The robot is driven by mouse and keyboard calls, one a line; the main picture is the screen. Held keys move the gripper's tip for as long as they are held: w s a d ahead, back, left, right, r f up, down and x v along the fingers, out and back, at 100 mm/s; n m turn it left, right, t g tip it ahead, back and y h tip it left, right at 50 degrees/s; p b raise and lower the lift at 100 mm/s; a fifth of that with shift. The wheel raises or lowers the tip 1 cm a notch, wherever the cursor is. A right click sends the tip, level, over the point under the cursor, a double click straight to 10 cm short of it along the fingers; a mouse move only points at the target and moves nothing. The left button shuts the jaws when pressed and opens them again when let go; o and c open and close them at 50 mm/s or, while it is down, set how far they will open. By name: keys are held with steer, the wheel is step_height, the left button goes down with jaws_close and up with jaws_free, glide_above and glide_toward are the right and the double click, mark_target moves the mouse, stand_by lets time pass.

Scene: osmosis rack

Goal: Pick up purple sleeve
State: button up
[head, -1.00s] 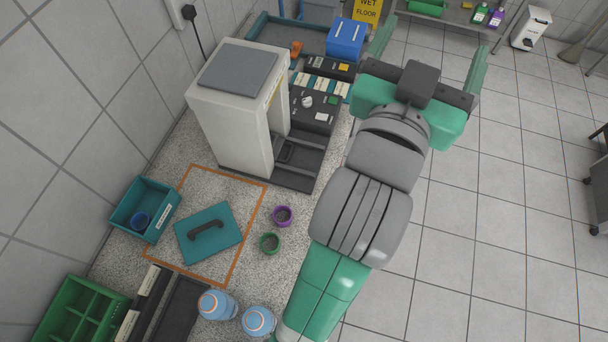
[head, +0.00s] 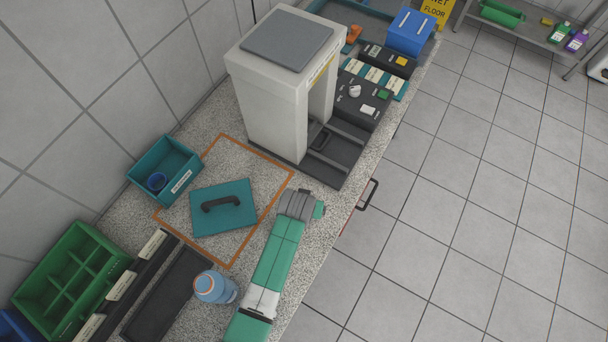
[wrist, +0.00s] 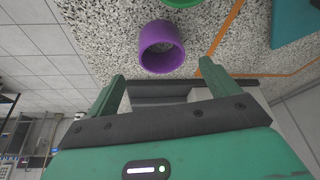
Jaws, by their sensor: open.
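The purple sleeve (wrist: 149,36) is a short open ring on the speckled worktop (wrist: 105,35). It shows in the wrist view at upper centre, just beyond the fingertips and roughly between them. My gripper (wrist: 162,70) is open, with its green fingers spread and nothing between them. The fingers look apart from the sleeve. In the head view my arm covers the spot where the sleeve stood, so the sleeve and the fingers are hidden there.
A green sleeve (wrist: 182,3) stands close to the purple one. A teal lid with a handle (head: 222,208) lies inside an orange outline. A teal bin (head: 164,172), blue bottle (head: 214,287), and white press-like machine (head: 275,95) stand around. The worktop's right edge drops to floor.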

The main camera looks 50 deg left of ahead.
steer(key=shift+b+x, duration=0.4)
steer(key=shift+x, duration=2.3)
steer(key=shift+s+a, duration=0.1)
steer(key=shift+s, duration=0.1)
steer(key=c, duration=1)
steer(key=shift+c, duration=0.2)
step_height(320, 180, up, 10)
steer(key=shift+p, duration=0.7)
